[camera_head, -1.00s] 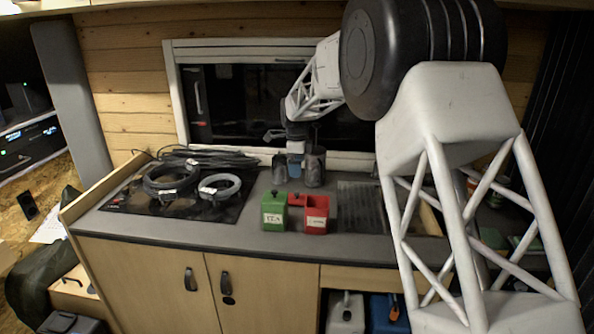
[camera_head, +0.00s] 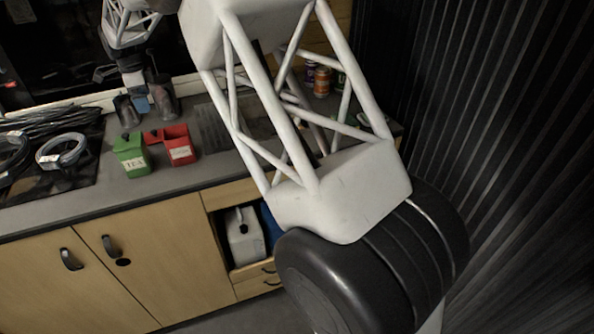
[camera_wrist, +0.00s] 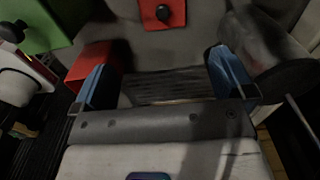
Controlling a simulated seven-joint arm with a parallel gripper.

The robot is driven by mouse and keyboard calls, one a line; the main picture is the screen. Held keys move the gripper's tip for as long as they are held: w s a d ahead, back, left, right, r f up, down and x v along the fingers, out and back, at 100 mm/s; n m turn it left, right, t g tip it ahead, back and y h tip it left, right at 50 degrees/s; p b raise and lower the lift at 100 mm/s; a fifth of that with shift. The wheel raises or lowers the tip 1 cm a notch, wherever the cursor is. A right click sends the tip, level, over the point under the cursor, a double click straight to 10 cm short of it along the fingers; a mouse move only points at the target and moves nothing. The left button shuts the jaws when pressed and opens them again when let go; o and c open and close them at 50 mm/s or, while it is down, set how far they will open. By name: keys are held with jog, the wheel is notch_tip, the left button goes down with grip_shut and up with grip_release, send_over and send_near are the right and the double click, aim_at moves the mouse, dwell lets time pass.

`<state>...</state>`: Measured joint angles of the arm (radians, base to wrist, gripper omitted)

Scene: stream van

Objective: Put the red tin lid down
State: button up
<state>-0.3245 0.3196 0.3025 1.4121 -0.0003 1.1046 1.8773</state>
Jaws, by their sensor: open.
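The red tin lid (camera_wrist: 165,14), with a black knob, shows at the top of the wrist view on a grey surface, apart from my fingers. In the head view, a small red piece (camera_head: 152,136) that looks like this lid sits between the green tin (camera_head: 131,156) and the red tin (camera_head: 180,147). My gripper (camera_wrist: 163,85) is open, with nothing between its blue fingers. In the head view its blue tips (camera_head: 141,104) are behind the tins, between two dark vessels. Part of the red tin (camera_wrist: 93,62) shows beside the left finger.
Dark metal vessels (camera_head: 126,111) (camera_head: 163,98) stand close on either side of my gripper. Coiled cables (camera_head: 62,151) lie on the hob at left. A ribbed drainer (camera_head: 222,130) is to the right. Bare worktop (camera_head: 110,188) shows in front of the tins.

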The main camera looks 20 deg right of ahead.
jog(key=s+d+r+n+t, duration=0.1)
jog(key=s+d+r+n, duration=0.4)
jog(key=s+d, duration=0.65)
jog(key=s+d+r+n, duration=0.3)
jog(key=s+d+r, duration=0.5)
jog(key=s, duration=0.6)
jog(key=s+d+f+n, duration=0.2)
jog(key=s+d+n, duration=0.1)
jog(key=s, duration=0.7)
jog(key=s+d+f+n+t, duration=0.1)
jog(key=s+d+f+n, duration=0.1)
jog(key=s, duration=0.9)
jog(key=s+d+f+n, duration=0.3)
jog(key=s+d+n, duration=0.1)
jog(key=s, duration=0.7)
jog(key=shift+s+d+n+t, duration=0.25)
jog(key=shift+d+n+t, duration=0.05)
jog(key=shift+d, duration=0.35)
